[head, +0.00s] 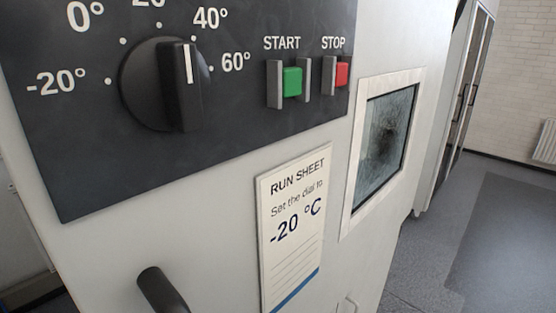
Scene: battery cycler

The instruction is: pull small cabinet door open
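The front of a pale grey cabinet (215,205) fills most of the head view, seen close and at a tilt. A black rounded bar (162,290), which looks like a handle, sticks out at the bottom left and is cut off by the lower edge. A small pale loop-shaped handle (348,305) shows partly at the bottom, right of the run sheet. I cannot tell which handle belongs to the small door, and no open door shows. Neither of my grippers is in view.
A dark panel (230,125) carries a dial (165,85) pointing near 60°, a green START button (292,81) and a red STOP button (342,74). A run sheet (290,225) reads -20 °C. A framed dark window (385,145) is at right. Open floor (440,225) lies beyond.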

